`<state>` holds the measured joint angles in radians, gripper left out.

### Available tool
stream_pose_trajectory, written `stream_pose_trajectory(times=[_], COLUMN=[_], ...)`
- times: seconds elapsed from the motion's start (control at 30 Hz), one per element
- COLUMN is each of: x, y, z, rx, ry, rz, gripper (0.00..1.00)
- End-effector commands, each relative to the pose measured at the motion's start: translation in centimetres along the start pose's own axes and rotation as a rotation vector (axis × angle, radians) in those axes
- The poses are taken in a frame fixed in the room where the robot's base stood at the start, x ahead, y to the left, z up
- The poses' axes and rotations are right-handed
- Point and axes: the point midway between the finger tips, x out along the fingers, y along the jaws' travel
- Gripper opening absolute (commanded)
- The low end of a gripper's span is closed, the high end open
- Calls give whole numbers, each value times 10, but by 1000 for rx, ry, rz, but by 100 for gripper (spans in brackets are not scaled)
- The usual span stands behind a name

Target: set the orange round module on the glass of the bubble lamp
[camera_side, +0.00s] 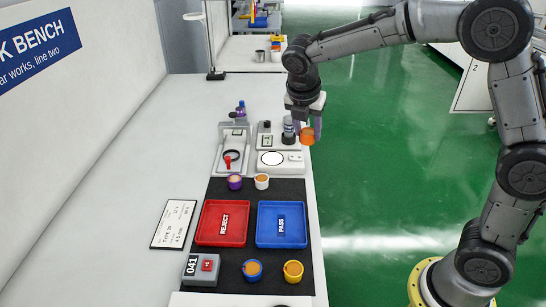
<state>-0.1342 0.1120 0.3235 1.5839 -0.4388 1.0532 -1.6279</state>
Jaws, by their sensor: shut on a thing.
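My gripper (306,125) is at the right edge of the bench, shut on the orange round module (307,136). The module hangs below the fingers, apart from the lamp's round glass in the picture. What looks like the bubble lamp (295,162) is a low white unit. The exact height of the module above the bench is hard to tell.
A grey stand with a dark ring and red knob (228,161) is left of the lamp. Dark cylinders (288,133) stand close to my gripper.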

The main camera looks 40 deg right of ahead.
Motion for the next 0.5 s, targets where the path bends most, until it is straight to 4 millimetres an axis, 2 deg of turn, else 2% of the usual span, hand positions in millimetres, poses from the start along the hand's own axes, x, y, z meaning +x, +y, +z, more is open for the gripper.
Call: stream_pose_trajectory(times=[0.13,0.43,0.5], x=[18,55,69], y=[19,76,85], z=[7,22,21], rx=[4,4,3], ry=[2,2,3], rz=[-10,-9,-11], gripper=[0,0,0])
